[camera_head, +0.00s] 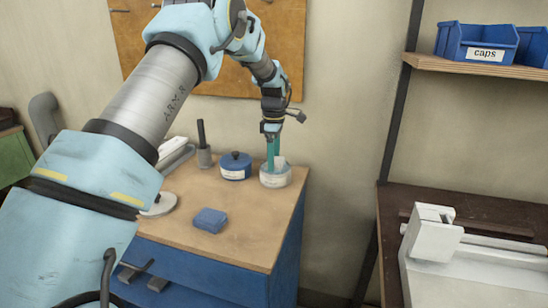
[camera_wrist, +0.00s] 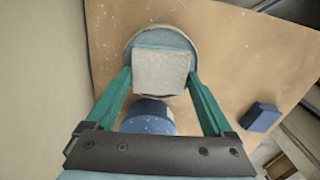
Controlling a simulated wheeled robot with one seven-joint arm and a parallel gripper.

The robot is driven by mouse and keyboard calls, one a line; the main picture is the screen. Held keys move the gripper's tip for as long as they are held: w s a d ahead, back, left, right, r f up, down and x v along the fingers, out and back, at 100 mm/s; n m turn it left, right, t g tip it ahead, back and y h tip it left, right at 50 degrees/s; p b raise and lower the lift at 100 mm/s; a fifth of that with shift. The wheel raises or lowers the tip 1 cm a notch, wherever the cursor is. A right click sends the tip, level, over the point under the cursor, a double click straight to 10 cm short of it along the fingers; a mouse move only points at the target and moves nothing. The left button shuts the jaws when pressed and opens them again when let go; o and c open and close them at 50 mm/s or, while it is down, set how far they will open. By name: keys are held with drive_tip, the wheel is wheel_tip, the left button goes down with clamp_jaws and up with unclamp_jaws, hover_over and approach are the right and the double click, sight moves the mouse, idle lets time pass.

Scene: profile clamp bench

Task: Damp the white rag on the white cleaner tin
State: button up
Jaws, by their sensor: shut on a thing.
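The white cleaner tin (camera_head: 275,180) is a round, pale, open-looking tin at the back right of the wooden-topped cabinet. In the wrist view the tin (camera_wrist: 150,38) lies straight below the rag, with its rim and a bluish inside showing around it. My gripper (camera_head: 273,153) points down over the tin, its green fingers shut on the white rag (camera_wrist: 160,72). The rag is a pale, squarish pad between the fingertips. In the head view a small part of the rag (camera_head: 280,160) shows at the tin's top. I cannot tell whether it touches inside.
A blue lidded tin (camera_head: 236,167) stands just left of the white one. A blue block-like rag (camera_head: 210,220) lies nearer the front. A dark-handled tool (camera_head: 203,145) stands behind. The wooden top's (camera_head: 245,245) front right is clear. A shelf with blue bins (camera_head: 478,42) is at right.

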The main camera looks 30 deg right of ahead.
drive_tip(key=shift+r+p, duration=2.4)
drive_tip(key=shift+r, duration=1.1)
